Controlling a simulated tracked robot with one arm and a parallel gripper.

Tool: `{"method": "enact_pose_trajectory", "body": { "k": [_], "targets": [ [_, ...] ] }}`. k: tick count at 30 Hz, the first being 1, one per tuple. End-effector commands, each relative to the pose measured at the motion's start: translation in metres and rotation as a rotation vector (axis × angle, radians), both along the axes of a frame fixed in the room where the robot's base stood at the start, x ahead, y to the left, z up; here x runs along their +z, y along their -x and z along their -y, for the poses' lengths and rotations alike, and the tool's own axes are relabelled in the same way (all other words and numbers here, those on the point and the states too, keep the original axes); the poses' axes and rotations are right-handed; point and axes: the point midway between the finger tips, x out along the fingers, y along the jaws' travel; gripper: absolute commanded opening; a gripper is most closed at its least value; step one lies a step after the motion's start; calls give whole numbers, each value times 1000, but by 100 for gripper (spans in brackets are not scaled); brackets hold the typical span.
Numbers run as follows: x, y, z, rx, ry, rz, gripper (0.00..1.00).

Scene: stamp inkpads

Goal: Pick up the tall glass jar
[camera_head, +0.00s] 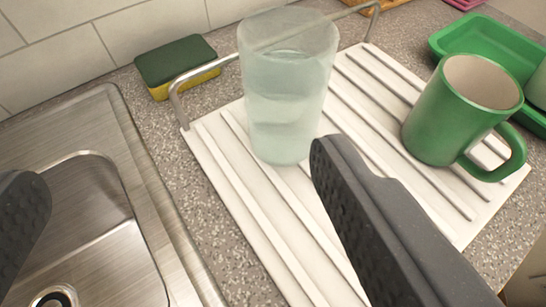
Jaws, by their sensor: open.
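The tall glass jar (287,95) is pale and translucent. It stands upright on the white ribbed drying board (262,213), ahead of my gripper in the upper middle of the view. My gripper (180,195) is open and empty, with its dark fingers spread wide. The left finger shows at the left edge over the sink. The right finger's tip is just below and right of the jar's base in the picture. The jar appears beyond the fingers, not between them; I cannot tell the exact gap.
A green mug (438,125) stands right of the jar on the board. A green tray (452,38) is behind it. A green and yellow sponge (177,65) lies left of the jar. A metal rail (177,103) borders the board. A steel sink (120,160) is at left.

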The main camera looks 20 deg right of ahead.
Motion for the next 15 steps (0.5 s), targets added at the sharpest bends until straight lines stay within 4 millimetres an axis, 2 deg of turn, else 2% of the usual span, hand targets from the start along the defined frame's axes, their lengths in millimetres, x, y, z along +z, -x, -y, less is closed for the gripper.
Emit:
{"method": "enact_pose_trajectory", "body": {
  "k": [1,3,6,11,15],
  "targets": [
    [-16,-2,8,-37,19,-17,82],
    [-34,-1,20,-86,42,-20,82],
    [-50,1,34,-134,69,-19,82],
    [-62,-8,43,-160,83,-15,82],
    [-71,-26,49,-162,78,-14,82]
  ]
}}
